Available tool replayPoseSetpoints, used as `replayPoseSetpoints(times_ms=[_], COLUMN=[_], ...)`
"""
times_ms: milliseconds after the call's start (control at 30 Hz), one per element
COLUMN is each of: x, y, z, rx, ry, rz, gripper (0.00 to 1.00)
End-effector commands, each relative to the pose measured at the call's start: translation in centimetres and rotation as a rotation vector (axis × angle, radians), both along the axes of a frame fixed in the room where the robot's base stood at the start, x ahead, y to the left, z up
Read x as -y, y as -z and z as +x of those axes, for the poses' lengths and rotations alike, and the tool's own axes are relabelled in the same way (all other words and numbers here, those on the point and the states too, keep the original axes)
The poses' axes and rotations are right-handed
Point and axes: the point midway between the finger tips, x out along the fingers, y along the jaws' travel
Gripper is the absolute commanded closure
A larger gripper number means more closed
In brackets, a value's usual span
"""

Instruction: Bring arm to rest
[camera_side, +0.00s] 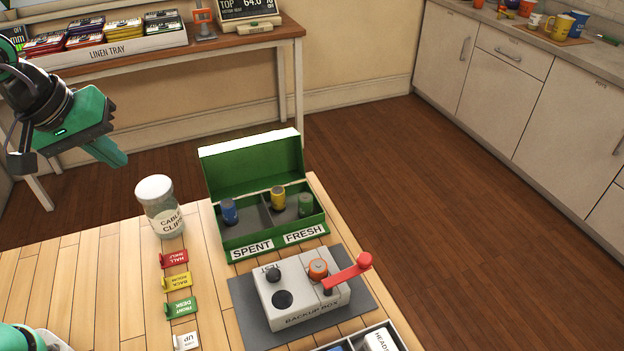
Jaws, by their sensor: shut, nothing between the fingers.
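My gripper (112,156) is at the upper left, raised above the table's far left corner. Its green fingers are shut with nothing between them and point down to the right. It is apart from everything on the table. The nearest thing to it is a clear jar with a white lid, labelled "CABLE CLIPS" (162,212), below and to the right of it. Part of my arm is cut off by the left edge of the view.
An open green box (262,238) marked SPENT and FRESH holds small cylinders. A grey "BACKUP BOX" (300,297) with a red lever (348,272) sits on a dark mat. Coloured tags (177,282) line the table. A linen tray (115,47) stands on the back desk.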

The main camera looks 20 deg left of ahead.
Motion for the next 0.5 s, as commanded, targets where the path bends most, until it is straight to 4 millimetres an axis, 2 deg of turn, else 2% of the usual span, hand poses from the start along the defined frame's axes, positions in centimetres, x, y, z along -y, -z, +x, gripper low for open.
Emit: replayPoseSetpoints(times_ms=[200,500], x=[-2.8,-5.3], y=[0.6,1.9], z=[-2.9,-6.2], rx=[0.051,0.094], ry=[0.201,0.446], rz=[0.125,0.288], gripper=[1.0,1.0])
